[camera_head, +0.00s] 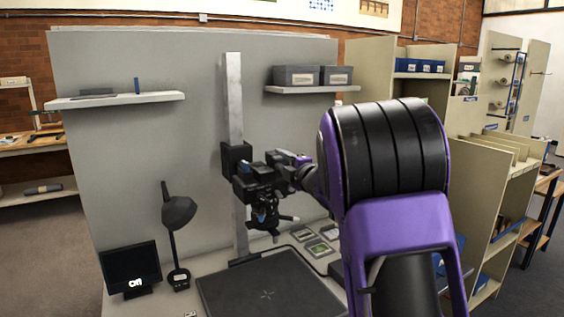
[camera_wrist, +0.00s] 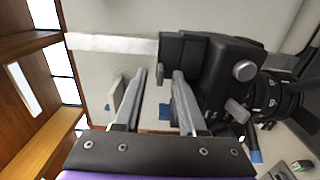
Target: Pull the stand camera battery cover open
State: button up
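The stand camera (camera_head: 258,186) is a black body mounted on a pale upright column (camera_head: 234,110) in the head view. In the wrist view the camera (camera_wrist: 215,85) fills the right of the centre, with a round knob and a small tab on it. I cannot tell which part is the battery cover. My gripper (camera_wrist: 159,74) is open, with nothing seen between its two grey fingers. Its right fingertip is close beside the camera body; I cannot tell whether they touch. In the head view my arm largely hides the gripper.
Below the camera are a dark baseboard (camera_head: 268,288) and several small items on the table. A desk lamp (camera_head: 177,215) and a small monitor (camera_head: 130,268) stand to the left. A shelf (camera_head: 310,89) with grey boxes is above. Open shelving (camera_head: 490,180) stands to the right.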

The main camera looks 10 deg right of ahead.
grip_shut()
jog(key=shift+r, duration=0.1)
dwell(0.4)
jog(key=w+d+m+p, duration=0.1)
jog(key=d+m+p, duration=0.3)
jog(key=m, duration=0.6)
jog(key=w+d+r+m+p, duration=0.1)
jog(key=d+m+p, duration=0.3)
jog(key=m+p, duration=0.3)
jog(key=shift+w+r+m, duration=0.2)
jog(key=shift+w+m, duration=0.05)
jog(key=shift+m, duration=1.65)
